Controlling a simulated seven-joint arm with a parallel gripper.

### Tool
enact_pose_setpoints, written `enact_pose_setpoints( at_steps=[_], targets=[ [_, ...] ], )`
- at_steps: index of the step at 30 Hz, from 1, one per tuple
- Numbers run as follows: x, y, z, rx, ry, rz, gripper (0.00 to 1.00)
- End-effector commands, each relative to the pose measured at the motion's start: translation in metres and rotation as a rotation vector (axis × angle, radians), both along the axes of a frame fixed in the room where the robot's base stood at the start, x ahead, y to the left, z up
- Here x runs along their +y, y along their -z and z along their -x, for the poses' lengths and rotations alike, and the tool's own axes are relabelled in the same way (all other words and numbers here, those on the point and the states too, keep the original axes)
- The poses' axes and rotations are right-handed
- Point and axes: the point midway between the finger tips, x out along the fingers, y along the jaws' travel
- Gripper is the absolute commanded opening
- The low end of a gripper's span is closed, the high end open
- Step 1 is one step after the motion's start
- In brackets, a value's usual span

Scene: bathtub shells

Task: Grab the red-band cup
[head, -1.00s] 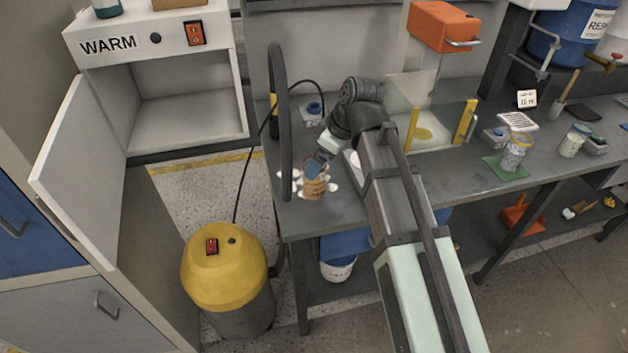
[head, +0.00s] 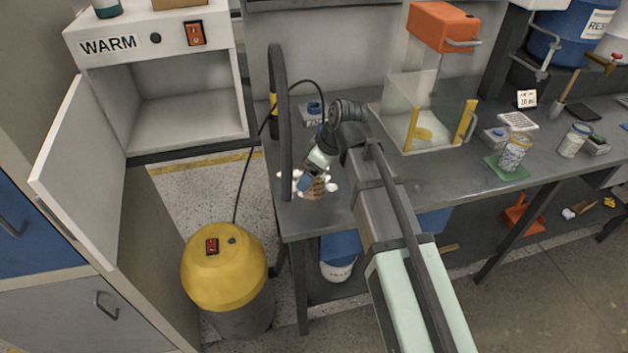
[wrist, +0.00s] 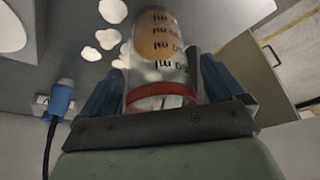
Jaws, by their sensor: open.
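The red-band cup (wrist: 160,65) is clear, with dark ml markings, an orange-brown patch and a red band (wrist: 165,92) near my palm in the wrist view. It lies between the two blue fingers of my gripper (wrist: 158,78), which are open around it. Whether either finger touches it is unclear. In the head view my gripper (head: 306,182) is low over the left end of the bench and hides most of the cup (head: 315,190).
White blobs (head: 331,187) lie on the bench around the cup. A thick black hose (head: 285,120) stands just left of it. A glass-sided box (head: 432,115) and more cups (head: 515,153) stand to the right. The warm cabinet's door (head: 78,170) hangs open.

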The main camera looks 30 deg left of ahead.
Motion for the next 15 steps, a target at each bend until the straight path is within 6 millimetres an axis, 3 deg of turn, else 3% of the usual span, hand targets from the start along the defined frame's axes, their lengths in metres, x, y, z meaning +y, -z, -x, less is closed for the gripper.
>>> enact_pose_setpoints(
  at_steps=[2,15],
  targets=[
    [-0.0001,-0.0002,-0.0001,0.000,0.000,0.000,0.90],
    [-0.0001,-0.0004,-0.0001,0.000,0.000,0.000,0.48]
  ],
)
